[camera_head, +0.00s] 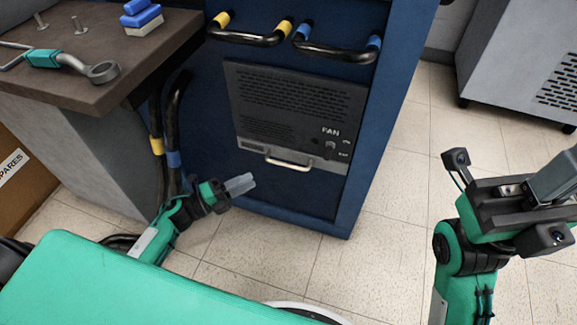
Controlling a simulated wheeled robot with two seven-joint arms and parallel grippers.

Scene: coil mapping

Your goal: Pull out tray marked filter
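No tray marked filter can be read in this view. A dark grey panel (290,105) marked FAN sits in the front of the blue cabinet (205,100). It has a light metal bar handle (289,164) at its lower edge. My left gripper (241,184) is low in front of the cabinet, left of and below that handle, and appears apart from it. Its fingers overlap from this angle, so its opening cannot be told. My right gripper (558,178) is at the right edge, partly cut off, over the floor and far from the panel.
Two dark curved pipes with yellow (248,38) and blue (335,50) bands cross the cabinet above the panel. More banded hoses (172,140) hang at its left. A bench (120,40) holds a wrench (75,62) and blue blocks (142,14).

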